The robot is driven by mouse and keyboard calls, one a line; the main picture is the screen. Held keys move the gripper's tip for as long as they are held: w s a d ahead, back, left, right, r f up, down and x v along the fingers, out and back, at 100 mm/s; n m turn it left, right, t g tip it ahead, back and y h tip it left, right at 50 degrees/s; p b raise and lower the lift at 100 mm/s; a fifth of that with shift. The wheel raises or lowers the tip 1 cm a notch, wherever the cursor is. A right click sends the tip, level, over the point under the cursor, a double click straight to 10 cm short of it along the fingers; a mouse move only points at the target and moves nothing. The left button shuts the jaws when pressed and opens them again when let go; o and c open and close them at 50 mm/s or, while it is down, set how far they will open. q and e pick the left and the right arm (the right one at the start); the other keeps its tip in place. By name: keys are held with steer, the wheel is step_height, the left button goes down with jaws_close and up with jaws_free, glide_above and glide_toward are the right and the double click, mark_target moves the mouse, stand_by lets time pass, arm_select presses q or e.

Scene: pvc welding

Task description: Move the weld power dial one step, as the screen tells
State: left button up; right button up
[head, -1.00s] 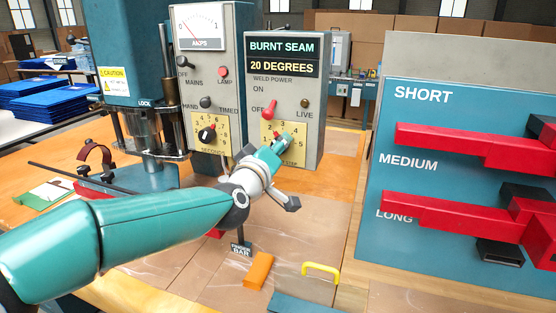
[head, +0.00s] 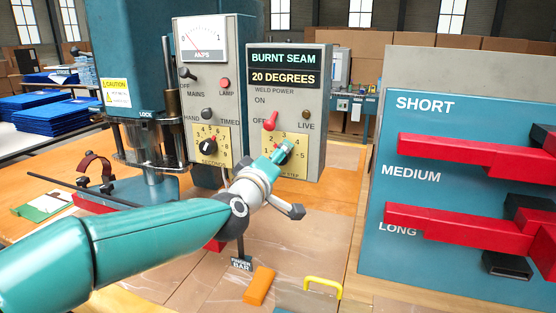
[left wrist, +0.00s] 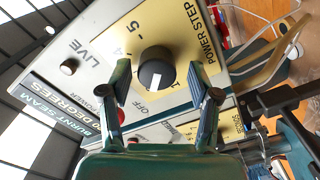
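The weld power box (head: 313,110) has a screen (head: 285,68) reading BURNT SEAM, 20 DEGREES. Below it is a yellow plate with the step dial, mostly hidden in the head view by my left gripper (head: 284,153). In the left wrist view the black dial (left wrist: 156,68) with a white mark sits between the two fingers of my left gripper (left wrist: 158,80). The fingers are apart, with a visible gap on each side of the dial. The white mark points toward the bottom of that view; the number it meets is hard to read. My right gripper is not in view.
A red switch lever (head: 270,121) and LIVE lamp (head: 306,115) are just above the dial. The AMPS box (head: 215,100) stands to the left. An orange block (head: 259,286) and yellow handle (head: 323,284) lie below. A blue rack (head: 400,250) with red parts is at right.

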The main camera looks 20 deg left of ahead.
arm_select(q)
steer(key=shift+s+d, duration=0.1)
steer(key=shift+s, duration=0.05)
steer(key=s, duration=1.1)
steer(key=shift+s+a, duration=0.2)
steer(key=shift+s, duration=0.15)
